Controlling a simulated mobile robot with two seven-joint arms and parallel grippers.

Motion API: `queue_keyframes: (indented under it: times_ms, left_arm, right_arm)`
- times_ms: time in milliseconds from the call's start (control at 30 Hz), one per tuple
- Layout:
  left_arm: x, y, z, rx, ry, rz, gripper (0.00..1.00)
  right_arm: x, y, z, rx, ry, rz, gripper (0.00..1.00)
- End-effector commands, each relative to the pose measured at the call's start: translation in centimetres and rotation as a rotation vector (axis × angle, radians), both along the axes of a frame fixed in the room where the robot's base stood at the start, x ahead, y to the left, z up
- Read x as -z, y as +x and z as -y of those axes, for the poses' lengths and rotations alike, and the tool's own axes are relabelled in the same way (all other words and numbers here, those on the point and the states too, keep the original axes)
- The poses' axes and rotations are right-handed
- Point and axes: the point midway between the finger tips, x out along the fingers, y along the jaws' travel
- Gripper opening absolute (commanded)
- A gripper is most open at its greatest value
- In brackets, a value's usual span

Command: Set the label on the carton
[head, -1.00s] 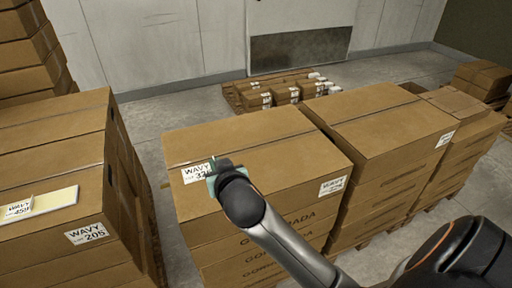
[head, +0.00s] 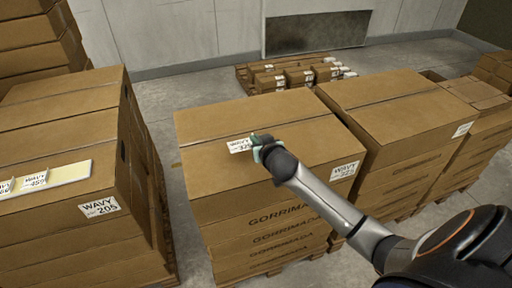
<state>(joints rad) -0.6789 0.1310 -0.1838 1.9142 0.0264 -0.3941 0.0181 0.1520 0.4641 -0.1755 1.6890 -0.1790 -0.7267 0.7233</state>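A white label (head: 240,145) printed WAVY, with a number partly covered by the fingers, is at the tip of my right gripper (head: 260,147). The gripper appears shut on the label's right side. I cannot tell whether the label touches the cardboard. The carton's front face bears another white WAVY label (head: 344,171) at its upper right. My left gripper is not in view.
A left carton (head: 60,130) bears a WAVY 205 label (head: 100,207) and a pale strip (head: 68,172) with labels on top. A right carton (head: 400,110) stands close to the middle one. Small boxes on a low pallet (head: 243,76) lie behind.

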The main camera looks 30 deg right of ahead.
Motion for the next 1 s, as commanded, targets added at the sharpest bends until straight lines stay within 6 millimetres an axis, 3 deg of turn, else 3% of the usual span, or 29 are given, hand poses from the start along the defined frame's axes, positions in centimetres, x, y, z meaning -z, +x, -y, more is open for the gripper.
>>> queue_keyframes:
  times_ms: [100,200,600,867,1000]
  left_arm:
    - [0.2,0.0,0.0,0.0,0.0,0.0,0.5]
    - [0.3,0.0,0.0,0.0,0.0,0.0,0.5]
    - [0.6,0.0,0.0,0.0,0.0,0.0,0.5]
    - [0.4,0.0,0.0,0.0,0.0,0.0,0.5]
    - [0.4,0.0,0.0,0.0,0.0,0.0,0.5]
  right_arm:
    - [2.1,-0.1,0.0,0.001,0.0,-0.004,0.0]
    - [2.9,-0.1,-0.1,0.001,0.0,-0.002,0.0]
    - [3.4,-0.1,-0.1,0.0,0.0,-0.001,0.0]
    - [3.2,-0.1,-0.1,0.001,-0.001,-0.001,0.32]
    - [3.2,-0.1,-0.1,0.001,-0.001,-0.001,0.33]
